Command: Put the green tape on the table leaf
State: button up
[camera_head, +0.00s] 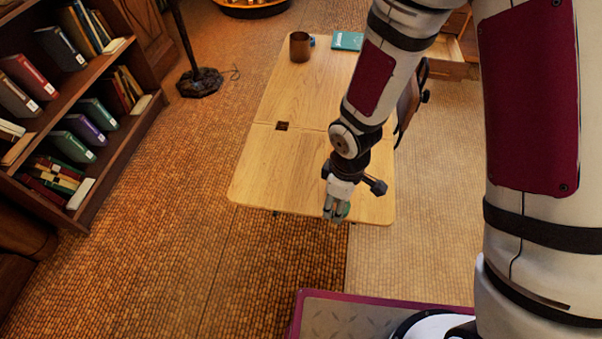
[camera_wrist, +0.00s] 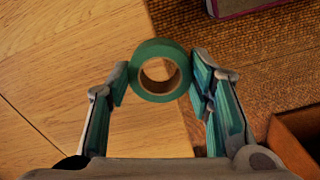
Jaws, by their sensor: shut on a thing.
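The green tape (camera_wrist: 160,44) is a ring-shaped roll with a brown core. My gripper (camera_wrist: 160,75) is shut on it in the wrist view, with a finger on each side of the roll. In the head view my gripper (camera_head: 336,214) is near the front edge of the wooden table, and the tape is a small green patch there. The near leaf of the table (camera_head: 290,170) is a bare light wood surface. In the wrist view the table leaf (camera_wrist: 60,60) fills the left side, and its edge passes behind the tape. I cannot tell the tape's height above it.
A brown mug (camera_head: 299,47) and a teal book (camera_head: 347,41) are at the table's far end. A small dark square (camera_head: 282,126) lies at the seam between table sections. A bookshelf (camera_head: 85,100) and a lamp stand (camera_head: 199,82) are to the left. Most of the near leaf is clear.

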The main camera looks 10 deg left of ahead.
jog(key=w+a, duration=0.1)
jog(key=w, duration=0.4)
jog(key=w+a+f, duration=0.1)
jog(key=w, duration=0.3)
jog(key=w+a, duration=0.1)
jog(key=w, duration=0.4)
jog(key=shift+w+a+f, duration=0.2)
jog(key=shift+w+a, duration=0.15)
jog(key=shift+a, duration=0.05)
jog(key=shift+f, duration=1.75)
jog(key=shift+f, duration=0.1)
jog(key=shift+f, duration=0.1)
jog(key=o, duration=1)
notch_tip(320, 180, up, 12)
jog(key=shift+r, duration=0.25)
